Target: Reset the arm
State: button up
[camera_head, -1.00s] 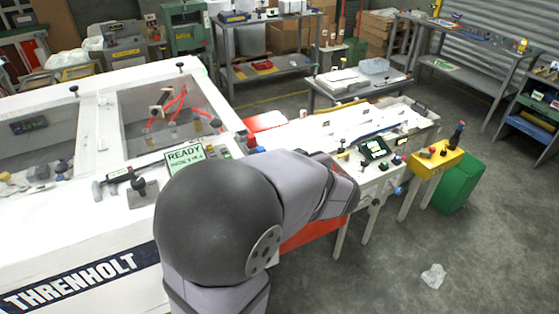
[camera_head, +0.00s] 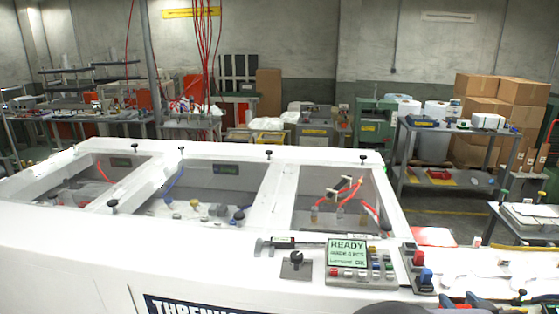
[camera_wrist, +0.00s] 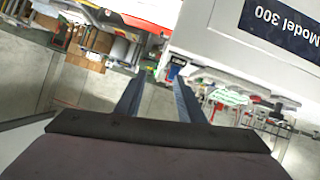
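My gripper (camera_wrist: 158,90) shows in the wrist view, where the scene appears upside down. Its two long dark fingers stand apart with nothing between them. The gripper is not in the head view now; only a dark curved sliver, likely of my arm, shows at the bottom edge. A large white machine (camera_head: 230,262) lettered "THRENH…" fills the lower head view. Its side with a "Model 300" label (camera_wrist: 285,28) shows at the top right of the wrist view.
A control panel with a green READY screen (camera_head: 347,252) sits on the machine's right end, with a red and blue switch box (camera_head: 419,268) beside it. Shelving (camera_head: 450,155) and cardboard boxes (camera_head: 505,100) stand behind at the right. Grey floor (camera_head: 432,205) lies between.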

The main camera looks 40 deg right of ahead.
jog(key=s+d+f+m+g, duration=0.1)
jog(key=s+f+m+g, duration=0.15)
jog(key=s+g, duration=0.4)
jog(key=s+d+f+m+g, duration=0.1)
jog(key=s+f+m+g, duration=0.15)
jog(key=s, duration=0.65)
jog(key=s+a+f+m+g+y, duration=0.2)
jog(key=s+a+f+y, duration=0.1)
jog(key=a+f, duration=0.15)
jog(key=s+a+f+m+g+y, duration=0.1)
jog(key=s+a+f+y, duration=0.15)
jog(key=a, duration=0.35)
jog(key=w+a+f+n+t+y, duration=0.15)
jog(key=w+a, duration=0.35)
jog(key=w, duration=0.5)
jog(key=w+a+f+n+t+y+b, duration=0.1)
jog(key=w+a+f+y, duration=0.15)
jog(key=w+a, duration=0.5)
jog(key=w+a+f+n+t+y, duration=0.1)
jog(key=w+a+f+n, duration=0.15)
jog(key=w, duration=0.85)
jog(key=w+a+n, duration=0.5)
jog(key=a, duration=0.5)
jog(key=w+a+n+b, duration=0.1)
jog(key=w+a+n, duration=0.5)
jog(key=a, duration=0.4)
jog(key=shift+f+b, duration=0.3)
jog(key=shift+f, duration=0.05)
